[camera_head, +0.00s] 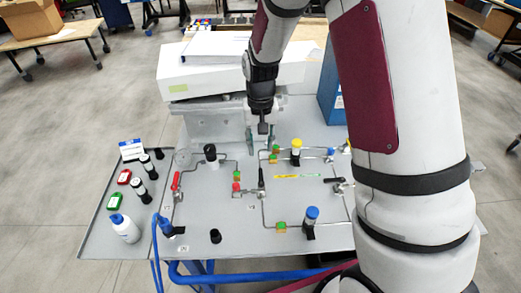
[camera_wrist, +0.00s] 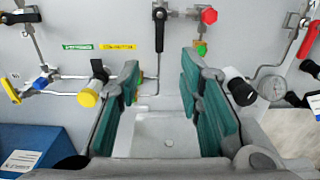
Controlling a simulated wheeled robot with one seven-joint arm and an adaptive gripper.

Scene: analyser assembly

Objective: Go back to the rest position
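My gripper (camera_head: 262,140) hangs over the back part of the grey panel (camera_head: 200,250), near the white analyser box (camera_head: 230,75). In the wrist view my gripper (camera_wrist: 160,90) has its green finger pads wide apart. Nothing is held between them; only the grey surface and a thin pipe show there. A yellow-capped valve (camera_head: 296,150) is to the right of the gripper, and a black-capped fitting (camera_head: 211,155) is to its left. My arm comes in from the upper right and hides part of the panel's right side.
A blue-capped bottle (camera_head: 124,228) and several small bottles stand on the panel's left part. A red-handled valve (camera_head: 175,183) and a blue-capped valve (camera_head: 311,219) rise from the pipework. A blue box (camera_head: 330,95) stands at the back right. Open floor (camera_head: 50,120) lies to the left.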

